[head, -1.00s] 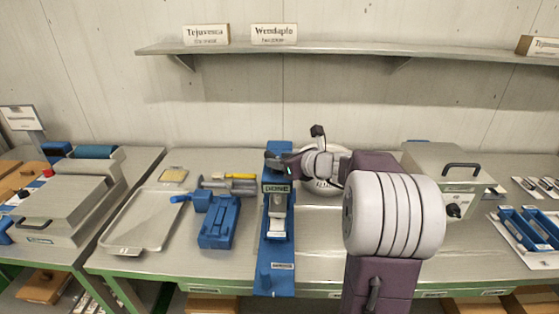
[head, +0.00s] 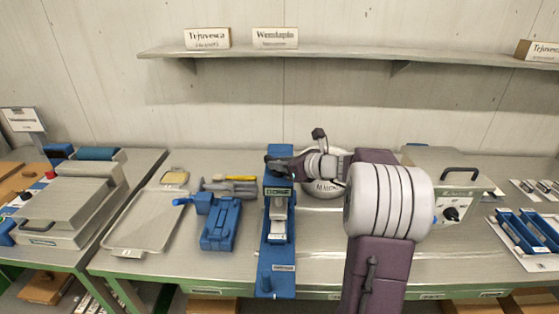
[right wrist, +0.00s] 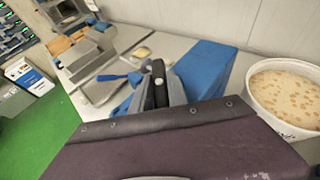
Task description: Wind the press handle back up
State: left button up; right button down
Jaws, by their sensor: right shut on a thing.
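The blue press (head: 277,250) stands upright on the table, in the middle of the head view. A grey and white part (head: 278,219) sits in its frame below the labelled head. My right gripper (head: 275,163) is at the top of the press, reaching in from the right. In the right wrist view its grey jaws (right wrist: 158,90) are shut on a dark piece, which seems to be the press handle (right wrist: 160,84). My arm and the jaws hide most of the handle. The press's blue body (right wrist: 203,66) shows beside the jaws. My left gripper is not in view.
A white tub (right wrist: 290,95) of pale, speckled mass stands just right of the press. A smaller blue device (head: 219,225) and a metal tray (head: 143,220) lie to the left. A grey box with a black handle (head: 461,174) stands at the right. A shelf (head: 350,55) runs above.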

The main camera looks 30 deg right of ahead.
jog(key=n+g+y+p, duration=0.1)
jog(key=n+y+p, duration=0.1)
jog(key=p, duration=0.2)
jog(key=n+g+y+p, duration=0.2)
jog(key=n+p, duration=0.1)
jog(key=p, duration=0.1)
jog(key=n+g+y+p, duration=0.1)
jog(key=n+y+p, duration=0.1)
jog(key=y+p, duration=0.1)
jog(key=shift+w+d+r+g+p, duration=0.15)
jog(key=shift+r+g+p, duration=0.1)
jog(key=shift+g+p, duration=0.25)
jog(key=shift+f+n+g+y+p, duration=0.3)
jog(key=shift+n+g+y+p, duration=0.3)
jog(key=shift+n+g+p, duration=0.55)
jog(key=c, duration=1.3)
grip_release()
jog(key=shift+t, duration=0.25)
